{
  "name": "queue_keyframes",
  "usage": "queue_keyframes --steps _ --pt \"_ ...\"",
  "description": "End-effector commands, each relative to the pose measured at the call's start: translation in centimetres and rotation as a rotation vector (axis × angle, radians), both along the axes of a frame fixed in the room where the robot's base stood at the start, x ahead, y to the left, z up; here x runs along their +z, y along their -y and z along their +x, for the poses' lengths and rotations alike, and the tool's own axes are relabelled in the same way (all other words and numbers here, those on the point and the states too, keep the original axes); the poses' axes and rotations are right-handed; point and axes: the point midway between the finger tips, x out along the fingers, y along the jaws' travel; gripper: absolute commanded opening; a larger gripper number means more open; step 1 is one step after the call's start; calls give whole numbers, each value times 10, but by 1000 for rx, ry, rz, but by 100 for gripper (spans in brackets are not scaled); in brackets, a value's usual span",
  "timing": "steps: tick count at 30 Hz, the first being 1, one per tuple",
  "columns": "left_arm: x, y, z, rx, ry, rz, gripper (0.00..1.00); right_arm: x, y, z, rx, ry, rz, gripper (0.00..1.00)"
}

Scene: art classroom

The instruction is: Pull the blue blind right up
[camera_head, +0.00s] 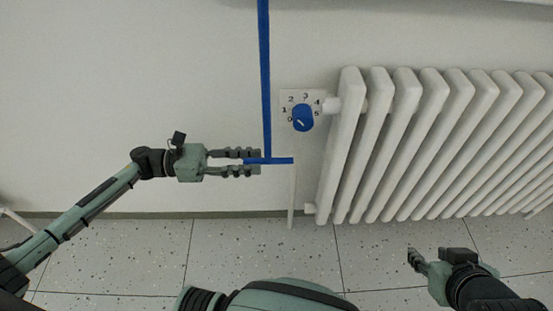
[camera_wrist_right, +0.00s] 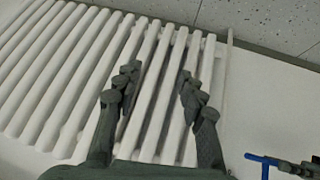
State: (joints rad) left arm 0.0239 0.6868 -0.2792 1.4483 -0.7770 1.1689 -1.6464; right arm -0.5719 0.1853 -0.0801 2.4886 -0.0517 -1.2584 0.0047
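A blue strap (camera_head: 264,80) hangs down the white wall and ends in a short horizontal blue bar (camera_head: 280,160). The blind itself is not in view. My left gripper (camera_head: 254,162) is at the bar from the left, its fingers apart above and below the bar's left end. A gap shows between the fingers; contact with the bar cannot be made out. The bar also shows at the lower right of the right wrist view (camera_wrist_right: 262,158). My right gripper (camera_head: 414,260) is low at the right in the head view; its fingers are spread and empty in the wrist view (camera_wrist_right: 158,82).
A white ribbed radiator (camera_head: 350,150) fills the right side of the wall. A blue knob (camera_head: 303,119) on a numbered dial plate sits between strap and radiator. A thin white pipe (camera_head: 292,195) runs down below it. The speckled floor (camera_head: 260,245) is clear near the wall.

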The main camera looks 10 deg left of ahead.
Motion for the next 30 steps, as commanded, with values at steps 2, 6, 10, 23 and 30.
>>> queue_keyframes --steps 2,6,10,23,30 --pt "3 15 5 0 1 -4 34 -3 8 -9 -16 -45 -16 40" --pt "2 36 11 1 0 -4 34 -9 19 -23 -39 -117 -39 40" --pt "2 49 15 3 -2 -4 34 -13 27 -33 -57 -164 -54 40" --pt "0 55 16 3 -3 -2 27 -16 31 -38 -65 -188 -60 40" --pt "0 55 17 4 -4 -2 0 -16 31 -38 -66 -189 -60 40"
